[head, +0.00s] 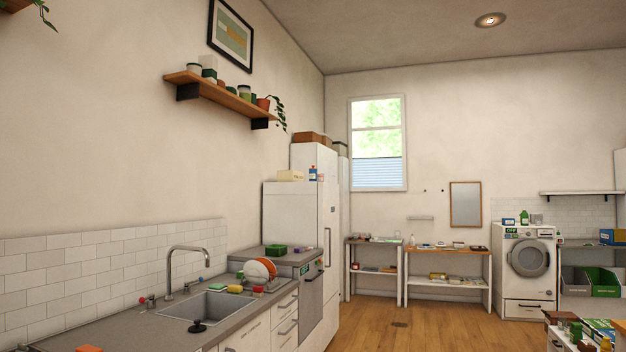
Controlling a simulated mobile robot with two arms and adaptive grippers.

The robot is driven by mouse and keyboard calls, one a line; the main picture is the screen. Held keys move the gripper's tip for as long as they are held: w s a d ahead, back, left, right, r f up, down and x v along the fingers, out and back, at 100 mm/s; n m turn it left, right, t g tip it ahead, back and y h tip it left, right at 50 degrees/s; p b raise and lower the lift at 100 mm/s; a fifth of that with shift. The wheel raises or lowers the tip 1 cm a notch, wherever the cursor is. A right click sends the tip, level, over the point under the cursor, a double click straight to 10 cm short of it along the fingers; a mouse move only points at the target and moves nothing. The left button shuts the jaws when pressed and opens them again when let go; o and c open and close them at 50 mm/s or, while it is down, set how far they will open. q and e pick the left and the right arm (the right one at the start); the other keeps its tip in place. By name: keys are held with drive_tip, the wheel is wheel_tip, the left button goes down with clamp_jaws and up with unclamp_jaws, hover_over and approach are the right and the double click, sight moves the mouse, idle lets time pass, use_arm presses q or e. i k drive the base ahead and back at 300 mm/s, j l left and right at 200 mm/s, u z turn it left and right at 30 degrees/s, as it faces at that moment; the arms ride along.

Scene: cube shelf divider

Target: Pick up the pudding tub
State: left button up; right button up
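I cannot pick out a pudding tub for certain; several items across the room are too small to tell apart. At the bottom right corner, a low unit (556,341) carries small brown, green and yellow items, cut off by the picture edge. Neither of my grippers is in view.
A kitchen counter (165,325) with a sink (212,304) and dish rack runs along the left, ending near a tall white fridge (292,221). Shelved tables (447,251) and a washing machine (527,268) line the far wall.

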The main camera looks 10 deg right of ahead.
sight(313, 173)
drive_tip(key=i+l+z, duration=0.1)
drive_tip(key=i+z, duration=0.4)
drive_tip(key=i, duration=3.95)
drive_tip(key=i+u, duration=0.1)
drive_tip(key=i, duration=1.1)
drive_tip(key=i+l, duration=0.2)
drive_tip(key=i, duration=0.95)
